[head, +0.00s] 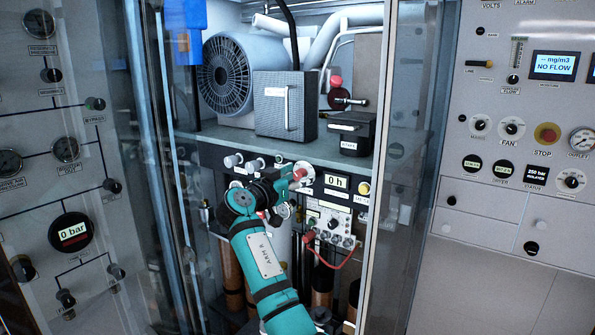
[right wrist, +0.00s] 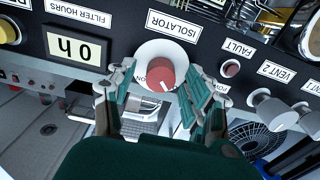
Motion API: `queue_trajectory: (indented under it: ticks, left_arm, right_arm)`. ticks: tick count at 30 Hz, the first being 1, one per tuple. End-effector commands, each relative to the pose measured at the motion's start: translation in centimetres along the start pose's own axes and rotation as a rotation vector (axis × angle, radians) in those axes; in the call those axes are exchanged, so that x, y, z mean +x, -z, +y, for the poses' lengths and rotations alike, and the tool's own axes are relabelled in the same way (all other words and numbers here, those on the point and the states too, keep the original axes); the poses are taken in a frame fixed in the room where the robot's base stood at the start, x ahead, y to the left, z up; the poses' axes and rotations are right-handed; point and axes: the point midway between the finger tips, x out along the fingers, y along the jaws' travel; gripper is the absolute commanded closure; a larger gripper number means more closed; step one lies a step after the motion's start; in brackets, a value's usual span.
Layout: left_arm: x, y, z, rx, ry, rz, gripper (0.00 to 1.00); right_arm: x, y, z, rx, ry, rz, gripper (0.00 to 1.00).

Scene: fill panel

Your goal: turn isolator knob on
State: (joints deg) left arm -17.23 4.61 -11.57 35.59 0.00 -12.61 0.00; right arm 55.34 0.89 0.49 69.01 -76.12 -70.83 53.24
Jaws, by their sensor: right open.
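The isolator knob is a red knob (right wrist: 160,73) on a round white plate, with an upside-down ISOLATOR label (right wrist: 172,25) beside it in the right wrist view. A pale mark on the knob points toward the lower right of that picture, and an ON label shows at the plate's left. My right gripper (right wrist: 163,86) is open, with one finger on either side of the knob; I cannot tell whether either finger touches it. In the head view my right gripper (head: 283,183) is at the panel, partly covering the knob (head: 302,171). My left gripper is not in view.
The filter hours display (right wrist: 73,47), fault lamp (right wrist: 230,68) and vent knobs (right wrist: 273,110) sit close beside the isolator. Glass door panels (head: 386,170) flank the cabinet opening. A red cable (head: 335,266) hangs below. The fan unit (head: 226,72) stands on the shelf above.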

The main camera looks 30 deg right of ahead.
Motion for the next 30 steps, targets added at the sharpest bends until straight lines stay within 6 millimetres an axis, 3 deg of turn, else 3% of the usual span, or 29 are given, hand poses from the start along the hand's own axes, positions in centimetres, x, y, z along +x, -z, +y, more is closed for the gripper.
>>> queue_trajectory:
  ticks: [9, 21, 30]
  left_arm:
    - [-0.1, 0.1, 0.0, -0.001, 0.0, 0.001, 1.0]
    - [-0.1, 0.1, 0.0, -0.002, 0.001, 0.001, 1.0]
    - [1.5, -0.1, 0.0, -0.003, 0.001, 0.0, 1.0]
  right_arm:
    - [0.3, -0.1, 0.0, 0.0, 0.0, 0.0, 0.49]
    - [0.2, 0.0, 0.0, 0.0, 0.0, 0.0, 1.0]
    - [0.2, -0.4, 0.0, 0.04, 0.0, 0.001, 1.0]
